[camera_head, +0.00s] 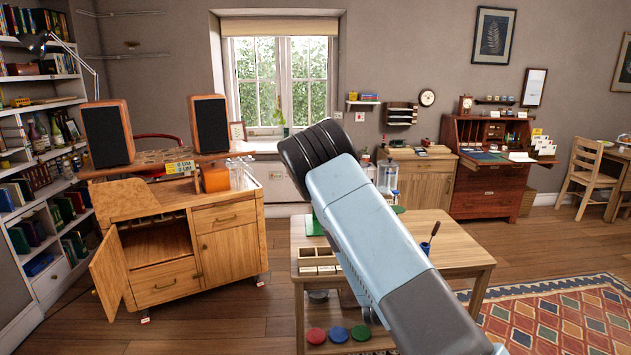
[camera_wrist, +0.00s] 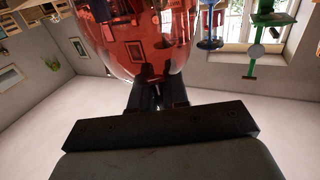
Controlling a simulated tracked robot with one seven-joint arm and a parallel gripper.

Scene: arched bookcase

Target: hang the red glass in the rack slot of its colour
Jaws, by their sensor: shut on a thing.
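The red glass (camera_wrist: 125,40) is large and see-through at the top of the wrist view, and its upper part is cut off by the frame edge. My gripper (camera_wrist: 157,95) is shut on it at its near end, and the dark fingers show partly through the red glass. In the head view my arm hides the gripper and the glass. I cannot make out the rack with certainty. A green stand (camera_wrist: 268,20) and a blue piece (camera_wrist: 209,42) show beyond the glass in the wrist view, which looks upside down.
A wooden table (camera_head: 465,255) stands under my arm, with a compartment box (camera_head: 317,258) on it. Red (camera_head: 316,336), blue (camera_head: 338,334) and green (camera_head: 360,333) round pads show low before it. A wooden cabinet (camera_head: 230,240) with an open door stands left. A patterned rug (camera_head: 560,315) lies right.

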